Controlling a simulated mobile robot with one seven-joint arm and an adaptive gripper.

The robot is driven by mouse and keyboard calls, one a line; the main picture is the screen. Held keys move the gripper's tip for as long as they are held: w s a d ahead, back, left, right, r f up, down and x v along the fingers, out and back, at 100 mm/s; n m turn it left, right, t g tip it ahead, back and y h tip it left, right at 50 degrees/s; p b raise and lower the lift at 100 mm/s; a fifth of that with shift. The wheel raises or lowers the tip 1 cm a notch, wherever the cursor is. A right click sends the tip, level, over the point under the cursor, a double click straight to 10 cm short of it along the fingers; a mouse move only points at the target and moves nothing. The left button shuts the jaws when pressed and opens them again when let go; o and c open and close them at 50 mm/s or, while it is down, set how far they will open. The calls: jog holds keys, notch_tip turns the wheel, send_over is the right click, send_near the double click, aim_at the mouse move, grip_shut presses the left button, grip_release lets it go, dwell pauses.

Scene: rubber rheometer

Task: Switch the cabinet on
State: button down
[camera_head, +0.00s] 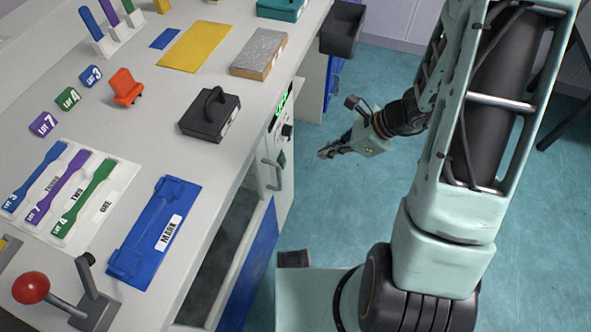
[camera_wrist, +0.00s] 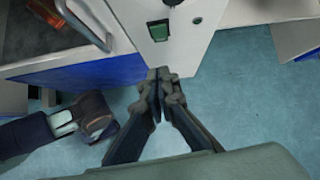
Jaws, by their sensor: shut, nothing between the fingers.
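The cabinet (camera_head: 289,165) is a white front under the bench, with a green lit display (camera_head: 281,104), a dark knob (camera_head: 287,130) and a grey bar handle (camera_head: 273,173).
The bench top (camera_head: 150,112) holds a blue mould (camera_head: 150,235), a black handled block (camera_head: 210,115), coloured strips and a red-knobbed lever (camera_head: 31,288). The cabinet's bar handle (camera_wrist: 85,22) juts out left of the switch in the wrist view. The teal floor (camera_head: 340,220) is open.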

aim_at(283, 161)
jog(key=shift+s+d+f+m, duration=0.1)
jog(key=shift+d+f+m, duration=0.2)
jog(key=shift+f, duration=0.25)
jog(key=shift+d+f+m, duration=0.15)
jog(key=shift+f+m, duration=0.15)
jog(key=shift+f, duration=0.2)
jog(key=w+a+r+b+x, duration=0.1)
jog(key=b+x, duration=0.3)
jog(key=x, duration=0.8)
jog(key=shift+a, duration=0.8)
jog(key=shift+w, duration=0.1)
